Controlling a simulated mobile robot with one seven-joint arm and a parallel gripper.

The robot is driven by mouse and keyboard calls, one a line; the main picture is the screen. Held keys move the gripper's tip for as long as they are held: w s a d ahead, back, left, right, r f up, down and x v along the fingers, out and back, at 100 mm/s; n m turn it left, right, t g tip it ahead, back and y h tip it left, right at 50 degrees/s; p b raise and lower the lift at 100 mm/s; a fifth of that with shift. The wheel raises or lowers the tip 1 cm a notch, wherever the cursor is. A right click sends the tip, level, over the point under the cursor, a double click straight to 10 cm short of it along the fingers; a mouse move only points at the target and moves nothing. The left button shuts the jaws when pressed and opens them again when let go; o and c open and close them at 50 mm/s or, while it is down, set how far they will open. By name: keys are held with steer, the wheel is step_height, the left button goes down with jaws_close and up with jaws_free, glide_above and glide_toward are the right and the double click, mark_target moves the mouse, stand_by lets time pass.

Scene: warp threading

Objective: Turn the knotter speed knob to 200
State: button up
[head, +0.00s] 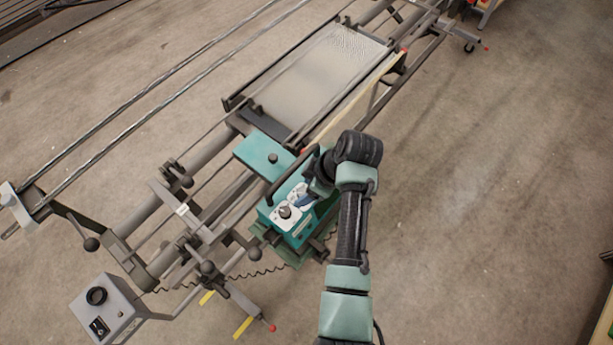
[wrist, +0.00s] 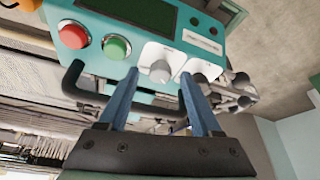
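The teal knotter unit (head: 300,228) sits on the long frame, and its control panel (wrist: 225,45) fills the upper wrist view. A light grey knob (wrist: 160,71) stands on a white dial plate right of the red and green buttons. A second knob (wrist: 201,74) is partly hidden by my right finger. The labels are too small to read, so I cannot tell which sets speed. My gripper (wrist: 160,77) is open, its blue fingers either side of the first knob in the picture; contact cannot be told. In the head view my gripper (head: 304,198) is over the panel beside a dark knob (head: 284,212).
A black handle (wrist: 90,98) crosses below the panel, close to my fingers. A red button (wrist: 73,35) and green button (wrist: 116,47) are to the left. A grey box (head: 110,312) with a black knob stands lower left.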

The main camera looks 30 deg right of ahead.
steer(key=v, duration=1.3)
